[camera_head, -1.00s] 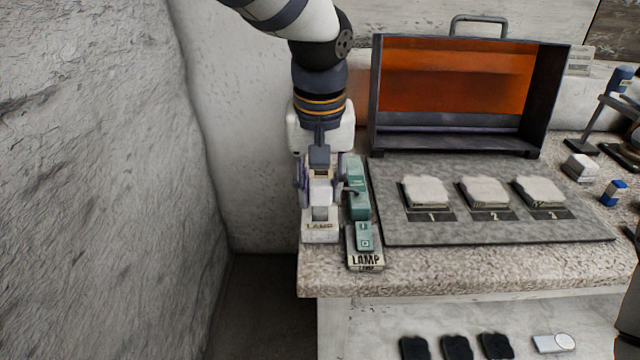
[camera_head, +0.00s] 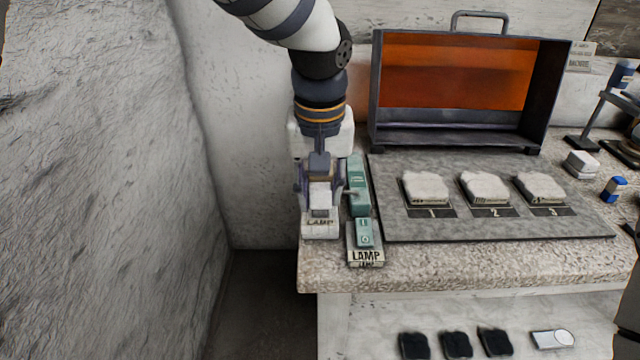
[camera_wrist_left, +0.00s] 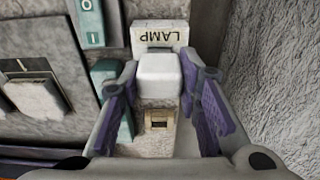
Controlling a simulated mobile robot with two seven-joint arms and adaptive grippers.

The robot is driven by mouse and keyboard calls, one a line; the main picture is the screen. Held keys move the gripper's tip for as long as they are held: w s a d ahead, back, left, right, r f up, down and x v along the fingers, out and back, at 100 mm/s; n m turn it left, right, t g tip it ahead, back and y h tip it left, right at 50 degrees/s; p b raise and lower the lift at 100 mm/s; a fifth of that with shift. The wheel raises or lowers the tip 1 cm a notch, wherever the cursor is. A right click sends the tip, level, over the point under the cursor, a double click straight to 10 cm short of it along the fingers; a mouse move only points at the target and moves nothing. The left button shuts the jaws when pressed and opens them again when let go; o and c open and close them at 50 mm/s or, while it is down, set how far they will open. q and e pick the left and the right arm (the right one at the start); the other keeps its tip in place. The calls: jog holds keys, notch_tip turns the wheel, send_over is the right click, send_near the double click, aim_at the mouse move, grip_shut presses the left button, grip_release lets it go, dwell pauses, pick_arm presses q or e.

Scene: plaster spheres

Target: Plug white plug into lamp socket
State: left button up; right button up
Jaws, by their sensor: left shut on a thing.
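My left gripper (camera_head: 320,190) is shut on the white plug (camera_head: 320,198), at the left end of the counter. In the left wrist view the plug (camera_wrist_left: 159,76) sits between the two purple-padded fingers of that gripper (camera_wrist_left: 158,92). The lamp socket (camera_head: 320,232) is a pale block with a LAMP label, right beside the plug on its front side. In the left wrist view the socket (camera_wrist_left: 160,30) is partly covered by the plug. I cannot tell whether the plug's pins are in it. My right gripper is not in view.
A teal switch box (camera_head: 364,232) with a second LAMP label stands close to the right of the socket. A longer teal block (camera_head: 357,190) is behind it. A grey board (camera_head: 470,228) with three numbered plaster pieces lies further right. A rough wall (camera_head: 100,180) is at the left.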

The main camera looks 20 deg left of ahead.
pick_arm(q)
jog(key=shift+f, duration=0.75)
jog(key=o, duration=1.2)
jog(key=shift+r, duration=1.95)
